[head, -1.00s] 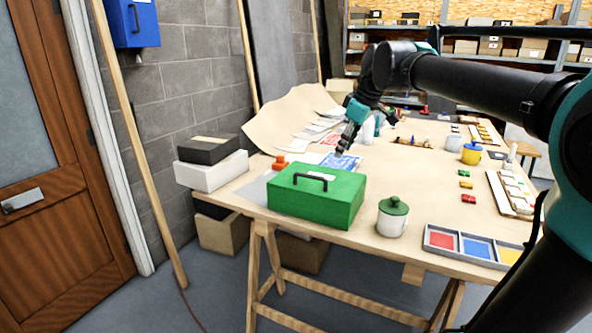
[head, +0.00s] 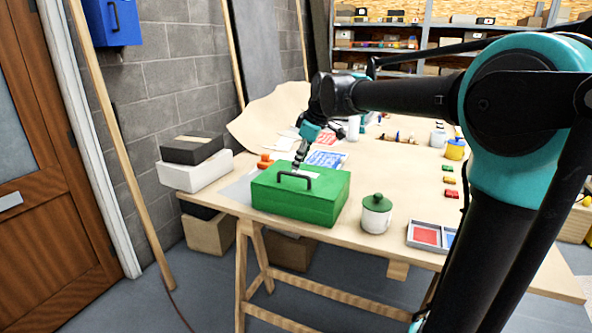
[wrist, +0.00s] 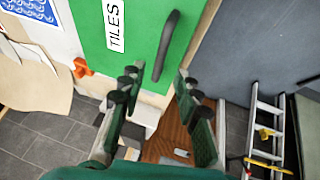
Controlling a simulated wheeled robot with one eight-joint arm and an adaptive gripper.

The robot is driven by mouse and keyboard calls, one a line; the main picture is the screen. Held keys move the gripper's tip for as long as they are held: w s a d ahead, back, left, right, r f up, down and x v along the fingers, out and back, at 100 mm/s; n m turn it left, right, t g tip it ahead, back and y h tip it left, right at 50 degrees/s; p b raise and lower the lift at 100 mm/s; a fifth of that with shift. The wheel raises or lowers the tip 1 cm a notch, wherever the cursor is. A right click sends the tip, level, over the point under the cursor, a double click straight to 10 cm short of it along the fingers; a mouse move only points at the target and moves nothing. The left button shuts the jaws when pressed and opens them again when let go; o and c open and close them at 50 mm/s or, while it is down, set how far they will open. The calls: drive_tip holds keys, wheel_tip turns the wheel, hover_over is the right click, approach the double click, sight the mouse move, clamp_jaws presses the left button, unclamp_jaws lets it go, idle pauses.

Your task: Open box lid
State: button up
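The green box (head: 315,205) stands on the near left part of the worktable with its lid shut. A black handle (head: 294,180) sits on the lid. In the wrist view the green lid (wrist: 140,55) fills the top middle, with a white "TILES" label (wrist: 115,26) beside the black handle (wrist: 167,46). My gripper (wrist: 158,86) is open and empty there, its two fingers spread below the handle in the picture. In the head view my gripper (head: 299,160) is just behind the handle, above the lid's far side. I cannot tell whether it touches the lid.
A white jar with a green lid (head: 376,214) stands right of the box. A grey tray with coloured compartments (head: 411,233) lies further right. Orange pieces (head: 265,161) and a blue printed sheet (head: 326,158) lie behind the box. Black and white boxes (head: 196,172) are stacked at left.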

sight(296, 175)
drive_tip(key=shift+x, duration=2.35)
clamp_jaws()
